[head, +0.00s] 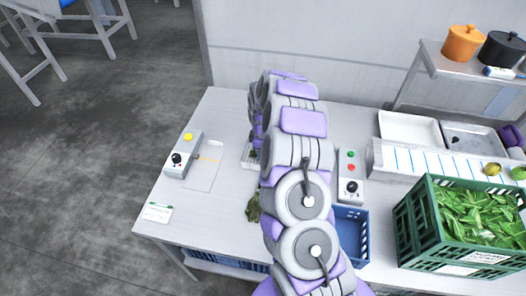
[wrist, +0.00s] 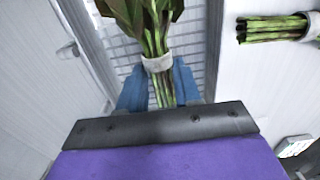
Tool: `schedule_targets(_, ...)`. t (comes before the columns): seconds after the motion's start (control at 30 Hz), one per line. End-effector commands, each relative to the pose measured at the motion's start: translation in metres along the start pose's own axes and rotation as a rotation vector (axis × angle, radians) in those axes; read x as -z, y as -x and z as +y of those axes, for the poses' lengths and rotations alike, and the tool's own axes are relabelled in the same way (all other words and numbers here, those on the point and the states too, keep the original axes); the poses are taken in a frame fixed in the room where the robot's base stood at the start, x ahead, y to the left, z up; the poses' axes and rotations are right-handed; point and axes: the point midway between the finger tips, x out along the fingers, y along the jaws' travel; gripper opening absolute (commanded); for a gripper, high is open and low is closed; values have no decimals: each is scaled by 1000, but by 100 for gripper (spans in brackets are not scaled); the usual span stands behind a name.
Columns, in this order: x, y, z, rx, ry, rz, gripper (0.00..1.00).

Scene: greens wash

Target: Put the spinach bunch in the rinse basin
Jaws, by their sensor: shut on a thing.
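In the wrist view, my gripper (wrist: 160,88) has its blue fingers shut on a leafy green bunch (wrist: 155,30), the spinach by its look, at the stems just below a pale band. Its leaves point away from me. Beneath it is a pale grid floor (wrist: 193,52) between light walls, perhaps the rinse basin; whether the bunch touches it I cannot tell. In the head view, a white gridded edge (head: 249,165) shows left of my arm, which hides my gripper and most of this spot.
A second banded bunch (wrist: 275,28) lies right of the held one; leaves (head: 253,208) show beside my arm. A control box (head: 181,155) stands left, another (head: 350,178) right. A blue basket (head: 352,235) and a green crate of leaves (head: 419,222) are further right.

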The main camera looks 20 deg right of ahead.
Motion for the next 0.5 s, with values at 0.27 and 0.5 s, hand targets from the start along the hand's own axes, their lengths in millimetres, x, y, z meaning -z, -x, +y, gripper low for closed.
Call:
schedule_targets(0.27,-4,-1,3,2,-1,5,58)
schedule_targets(0.5,-3,0,2,1,-1,3,59)
